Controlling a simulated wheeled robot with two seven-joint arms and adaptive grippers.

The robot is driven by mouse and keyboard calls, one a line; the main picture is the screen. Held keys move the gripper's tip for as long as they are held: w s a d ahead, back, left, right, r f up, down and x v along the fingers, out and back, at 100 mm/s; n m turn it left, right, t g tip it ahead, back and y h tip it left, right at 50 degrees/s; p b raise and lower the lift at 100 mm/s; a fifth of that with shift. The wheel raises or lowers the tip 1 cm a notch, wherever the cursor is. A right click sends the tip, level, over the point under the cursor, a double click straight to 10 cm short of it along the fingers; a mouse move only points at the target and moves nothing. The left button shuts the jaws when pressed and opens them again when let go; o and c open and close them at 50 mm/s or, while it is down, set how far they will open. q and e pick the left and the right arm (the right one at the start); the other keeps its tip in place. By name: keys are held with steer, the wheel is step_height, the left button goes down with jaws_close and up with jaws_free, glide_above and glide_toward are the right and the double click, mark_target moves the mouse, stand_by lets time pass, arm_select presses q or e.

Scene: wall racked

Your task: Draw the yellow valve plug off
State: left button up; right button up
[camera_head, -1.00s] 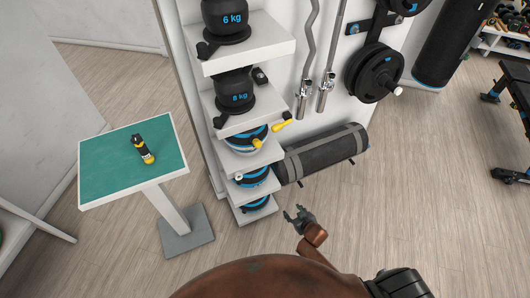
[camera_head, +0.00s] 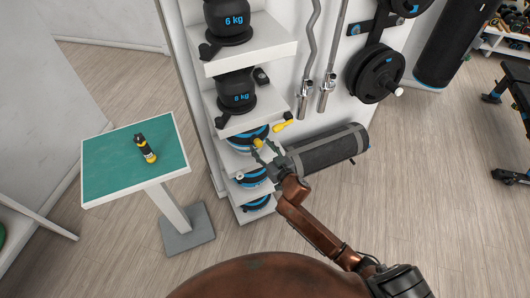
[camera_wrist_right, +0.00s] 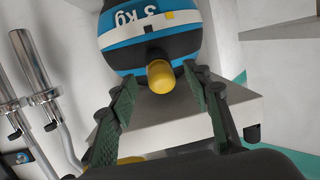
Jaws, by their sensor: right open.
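The yellow valve plug (camera_head: 257,143) sticks out of a blue, black and white ball marked 3 kg, which rests on a rack shelf. In the right wrist view the plug (camera_wrist_right: 160,77) is a rounded yellow cap on a dark stem, pointing toward the camera. My right gripper (camera_head: 264,151) is open at the shelf front. In its wrist view, its two green-padded fingers (camera_wrist_right: 158,82) stand on either side of the plug, with gaps visible; I cannot tell the depth between them. My left gripper is not in view.
A second yellow piece (camera_head: 283,125) sticks out near the shelf edge. Black kettlebells (camera_head: 238,90) stand on the shelves above. A green-topped stand (camera_head: 105,170) at left holds a black and yellow bottle-like item (camera_head: 145,148). A dark roll (camera_head: 325,150) lies right of the rack.

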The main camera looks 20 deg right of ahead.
mark_target(258, 141)
steer(key=shift+b+x, duration=0.3)
steer(key=shift+x, duration=1.9)
steer(key=c, duration=1.1)
steer(key=shift+f, duration=0.1)
jaws_close()
steer(key=shift+o, duration=1.5)
jaws_free()
steer(key=shift+a, duration=0.1)
jaws_close()
steer(key=shift+d+p, duration=0.25)
steer(key=shift+p, duration=0.25)
